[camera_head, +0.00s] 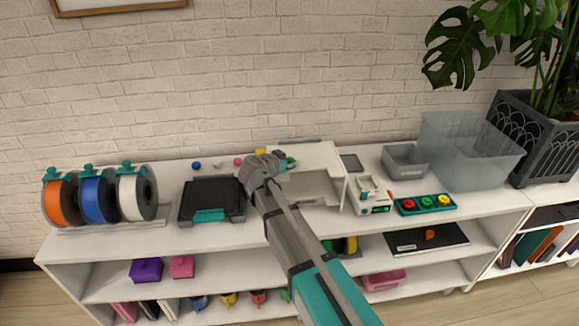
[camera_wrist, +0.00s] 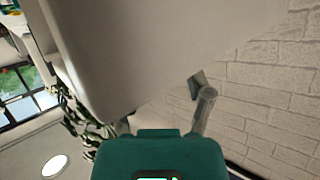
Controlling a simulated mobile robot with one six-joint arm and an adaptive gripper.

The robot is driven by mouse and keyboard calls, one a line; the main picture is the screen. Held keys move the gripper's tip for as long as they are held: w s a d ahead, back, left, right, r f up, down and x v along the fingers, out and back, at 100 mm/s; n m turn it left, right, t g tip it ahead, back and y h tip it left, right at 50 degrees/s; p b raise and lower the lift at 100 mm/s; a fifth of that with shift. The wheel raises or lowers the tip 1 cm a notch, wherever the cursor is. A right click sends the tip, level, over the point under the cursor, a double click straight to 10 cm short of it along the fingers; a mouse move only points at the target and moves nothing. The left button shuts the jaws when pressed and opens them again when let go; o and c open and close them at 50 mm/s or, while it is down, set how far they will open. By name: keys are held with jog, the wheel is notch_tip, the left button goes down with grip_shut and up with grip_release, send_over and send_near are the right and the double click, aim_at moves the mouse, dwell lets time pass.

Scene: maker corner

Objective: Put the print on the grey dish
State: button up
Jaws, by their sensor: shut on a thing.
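My gripper (camera_head: 272,162) is over the shelf top, at the left side of a white open-fronted machine (camera_head: 335,160). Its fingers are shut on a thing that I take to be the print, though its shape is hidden. One finger shows in the wrist view (camera_wrist: 203,108). A small green thing (camera_head: 290,163) shows just right of the gripper. A flat dark grey square (camera_head: 352,163), possibly the grey dish, lies right of the machine.
Three filament spools (camera_head: 98,197) and a black case (camera_head: 212,200) stand left. A grey bin (camera_head: 405,161), translucent tub (camera_head: 465,150), small white device (camera_head: 372,195) and teal tray (camera_head: 425,204) stand right. Small coloured pieces lie behind the case. The wall is close behind.

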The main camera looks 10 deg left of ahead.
jog(key=shift+f, duration=0.3)
jog(key=o, duration=0.9)
jog(key=shift+c, duration=0.2)
jog(key=shift+r, duration=0.1)
jog(key=shift+s+a+r, duration=0.2)
jog(key=shift+s+r, duration=0.05)
jog(key=shift+s, duration=0.15)
jog(key=p+v, duration=0.4)
jog(key=v, duration=0.7)
